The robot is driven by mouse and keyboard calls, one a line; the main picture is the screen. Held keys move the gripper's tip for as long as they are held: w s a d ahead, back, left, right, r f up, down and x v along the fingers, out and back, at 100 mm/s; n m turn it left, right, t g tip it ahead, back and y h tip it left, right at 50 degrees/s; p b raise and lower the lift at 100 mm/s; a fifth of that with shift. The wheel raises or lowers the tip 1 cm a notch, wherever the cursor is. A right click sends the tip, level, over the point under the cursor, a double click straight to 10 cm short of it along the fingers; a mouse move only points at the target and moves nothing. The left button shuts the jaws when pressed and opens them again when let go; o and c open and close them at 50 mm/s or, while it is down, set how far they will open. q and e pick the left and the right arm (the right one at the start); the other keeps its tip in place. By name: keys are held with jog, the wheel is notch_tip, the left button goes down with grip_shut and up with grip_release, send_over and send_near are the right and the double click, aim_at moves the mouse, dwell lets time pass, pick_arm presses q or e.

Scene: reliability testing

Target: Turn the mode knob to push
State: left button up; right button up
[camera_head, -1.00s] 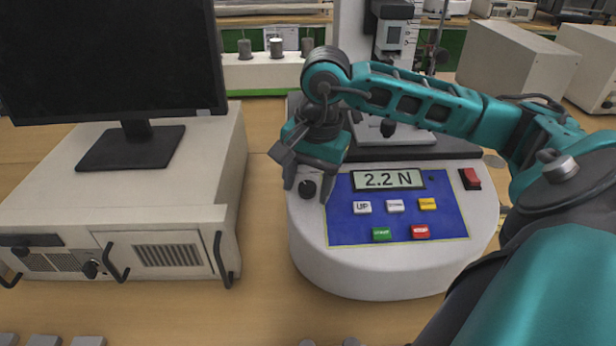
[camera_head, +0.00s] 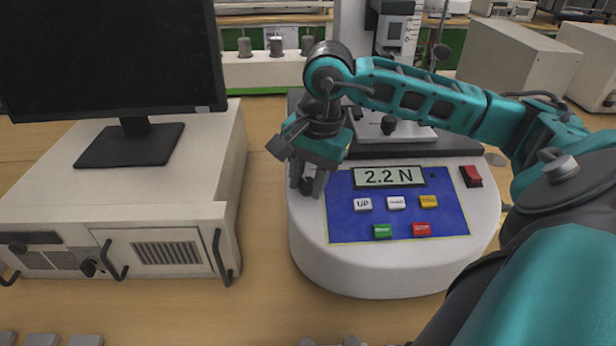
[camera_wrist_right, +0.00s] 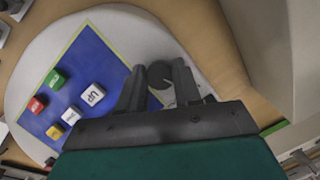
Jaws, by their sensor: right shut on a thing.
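The mode knob (camera_head: 306,185) is a small dark round knob on the left of the white tester's (camera_head: 350,276) top, beside the blue panel. My right gripper (camera_head: 307,180) points down over it. The right wrist view shows the dark knob (camera_wrist_right: 160,74) between the two fingers of my right gripper (camera_wrist_right: 159,78), which are shut on it. The fingers hide part of the knob. The knob's pointer and any mode labels cannot be read. My left gripper cannot be made out.
The blue panel (camera_head: 343,222) holds a display (camera_head: 388,177) reading 2.2 N and several coloured buttons. A red rocker switch (camera_head: 471,176) sits to its right. A monitor (camera_head: 110,55) stands on a white cabinet (camera_head: 200,190) at left. Bare bench lies between cabinet and tester.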

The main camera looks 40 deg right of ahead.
jog(key=shift+f+m+b, duration=0.2)
jog(key=shift+m+b, duration=0.4)
jog(key=shift+b, duration=0.1)
jog(key=shift+m+t+b, duration=0.3)
jog(key=shift+m+b, duration=0.1)
jog(key=shift+b, duration=0.05)
jog(key=m+b, duration=0.2)
jog(key=shift+m+t+b, duration=0.3)
jog(key=shift+t, duration=0.1)
jog(key=shift+m+b, duration=0.7)
jog(key=shift+m, duration=0.2)
jog(key=shift+m+t+b, duration=0.5)
jog(key=shift+m+b, duration=0.1)
jog(key=shift+m, duration=0.2)
jog(key=shift+s+r+m+b, duration=0.15)
jog(key=shift+m+b, duration=0.45)
jog(key=shift+m, duration=0.5)
pick_arm(q)
notch_tip(320, 180, down, 5)
jog(key=w+d, duration=0.1)
jog(key=d, duration=0.1)
jog(key=shift+w+d+h, duration=0.3)
jog(key=shift+d+h, duration=0.1)
pick_arm(e)
jog(key=shift+m+t, duration=0.3)
jog(key=shift+m, duration=0.1)
pick_arm(q)
jog(key=shift+f, duration=0.15)
